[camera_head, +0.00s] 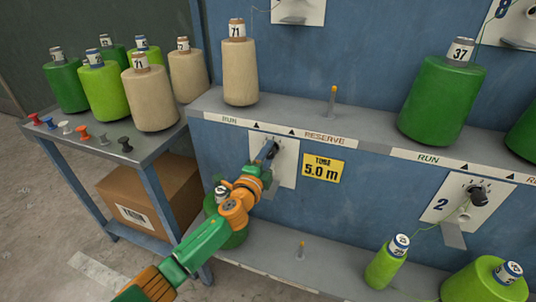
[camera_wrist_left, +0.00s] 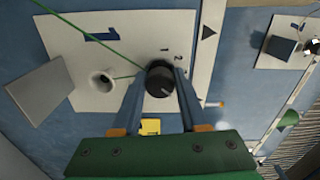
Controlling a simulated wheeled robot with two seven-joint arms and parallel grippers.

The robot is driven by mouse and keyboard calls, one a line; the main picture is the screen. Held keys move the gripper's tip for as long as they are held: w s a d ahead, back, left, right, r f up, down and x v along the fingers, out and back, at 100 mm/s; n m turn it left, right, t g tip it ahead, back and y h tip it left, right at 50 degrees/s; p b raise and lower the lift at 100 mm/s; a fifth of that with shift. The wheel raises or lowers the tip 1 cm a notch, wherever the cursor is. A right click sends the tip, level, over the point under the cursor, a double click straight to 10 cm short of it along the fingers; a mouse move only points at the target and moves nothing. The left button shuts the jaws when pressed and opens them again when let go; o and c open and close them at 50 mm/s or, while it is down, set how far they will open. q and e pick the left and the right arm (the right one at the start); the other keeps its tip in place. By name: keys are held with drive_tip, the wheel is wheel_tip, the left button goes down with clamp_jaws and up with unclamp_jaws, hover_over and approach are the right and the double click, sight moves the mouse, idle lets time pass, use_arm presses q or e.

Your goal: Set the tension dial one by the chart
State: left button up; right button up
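Tension dial one is a black knob (camera_wrist_left: 160,78) on a white plate (camera_head: 287,172) marked "1" in the wrist view, with small numbers beside it. A green thread crosses the plate to a white eyelet (camera_wrist_left: 103,80). My left gripper (camera_head: 271,152) reaches the dial from the front; in the wrist view its two fingers (camera_wrist_left: 161,84) lie on either side of the knob, close against it. The pointer position is hard to read. No chart is recognisable. My right gripper is out of view.
A cream cone (camera_head: 239,72) marked 71 and a green cone (camera_head: 440,98) marked 37 stand on the shelf (camera_head: 300,111). Plate two (camera_head: 451,203) is at the right. A side table (camera_head: 90,150) holds several cones and coloured pegs. A cardboard box (camera_head: 150,195) sits below.

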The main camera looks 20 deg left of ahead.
use_arm(q)
drive_tip(key=o, duration=0.3)
drive_tip(key=s+p, duration=0.1)
drive_tip(key=s, duration=0.6)
drive_tip(key=shift+a, duration=0.15)
